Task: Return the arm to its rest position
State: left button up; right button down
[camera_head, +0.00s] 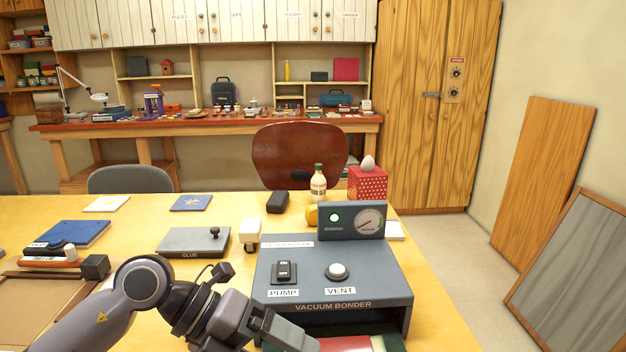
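My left arm comes in from the bottom left, over the front of the yellow table (445,335). Its gripper (290,334) is low in the picture, in front of the lower left part of the vacuum bonder (385,287). The fingertips are near the bottom edge, and I cannot tell whether they are apart or closed. The bonder has a PUMP switch (284,272), a VENT button (337,271), a lit green lamp (334,217) and a gauge (369,221). A red and green piece (350,343) shows under its front. My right gripper is not in view.
A grey GLUE box (180,242), a white-topped block (249,232), a black case (277,202), a bottle (318,184) and a red tissue box (367,184) stand behind. A blue book (72,234) and a brown tray (35,303) lie left. Chairs stand beyond the table.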

pick_arm(q)
jog(key=s+d+r+n+t+h, duration=0.1)
jog(key=s+d+r+n+h, duration=0.1)
jog(key=d+r+h, duration=0.45)
jog(key=w+a+r+n+t+h, duration=0.35)
jog(key=a+r+n+t, duration=0.25)
jog(key=n+t, duration=0.3)
jog(key=w+a+f+n+t+y, duration=0.3)
jog(key=a+n+t+y, duration=0.5)
jog(key=n+t, duration=0.4)
jog(key=s+a+f+n+g+y, duration=0.2)
jog(key=a+f+n+g+y, duration=0.3)
jog(key=a+f+n+y, duration=0.55)
jog(key=s+f+n+g+y, duration=0.25)
jog(key=s+f+g, duration=1.05)
jog(key=s+f, duration=0.7)
jog(key=w+d+f+t+h, duration=0.2)
jog(key=w+f+t, duration=0.3)
jog(key=f+t, duration=0.2)
jog(key=shift+w+f, duration=0.2)
jog(key=shift+f, duration=0.15)
